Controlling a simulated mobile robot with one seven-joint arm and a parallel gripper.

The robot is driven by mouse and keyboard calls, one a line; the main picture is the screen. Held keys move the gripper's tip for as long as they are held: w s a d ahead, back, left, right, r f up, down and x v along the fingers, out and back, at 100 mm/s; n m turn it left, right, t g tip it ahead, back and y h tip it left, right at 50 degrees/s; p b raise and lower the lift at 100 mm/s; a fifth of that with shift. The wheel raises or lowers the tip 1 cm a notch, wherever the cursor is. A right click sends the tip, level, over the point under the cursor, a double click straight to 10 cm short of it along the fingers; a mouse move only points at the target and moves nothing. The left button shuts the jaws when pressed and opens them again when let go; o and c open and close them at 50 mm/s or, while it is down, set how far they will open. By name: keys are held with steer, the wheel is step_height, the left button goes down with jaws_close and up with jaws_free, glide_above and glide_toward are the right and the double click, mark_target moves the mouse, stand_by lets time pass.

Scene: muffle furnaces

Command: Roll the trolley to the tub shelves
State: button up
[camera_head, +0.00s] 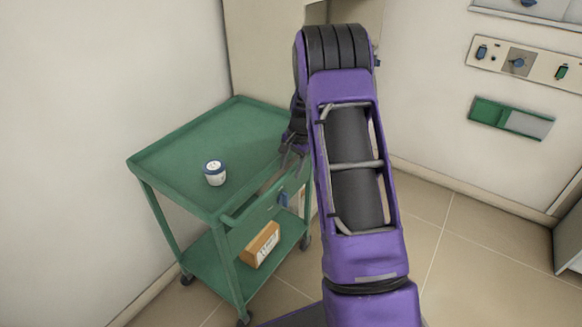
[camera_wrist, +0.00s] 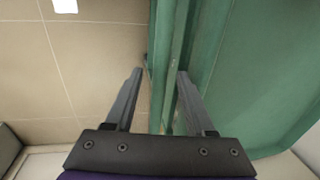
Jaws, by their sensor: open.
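The green trolley (camera_head: 228,132) stands on casters in the corner, against the left wall. A pale green handle bar (camera_head: 250,204) runs along its front right side. My gripper (camera_head: 284,160) is open at the far end of that side, partly hidden behind my arm. In the wrist view, its two fingers (camera_wrist: 158,76) point along the trolley's edge, with a green rail (camera_wrist: 166,60) between them. A gap shows beside the left finger; I cannot tell whether the right one touches. No tub shelves are recognisable.
Walls close in behind and left of the trolley. Tiled floor (camera_head: 470,250) is clear at the right. A control panel (camera_head: 518,62) is on the right wall.

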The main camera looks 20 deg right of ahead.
step_height(320, 180, up, 17)
steer(key=s+d+p, duration=0.1)
steer(key=s, duration=0.2)
steer(key=shift+d+p, duration=0.4)
steer(key=shift+w, duration=0.1)
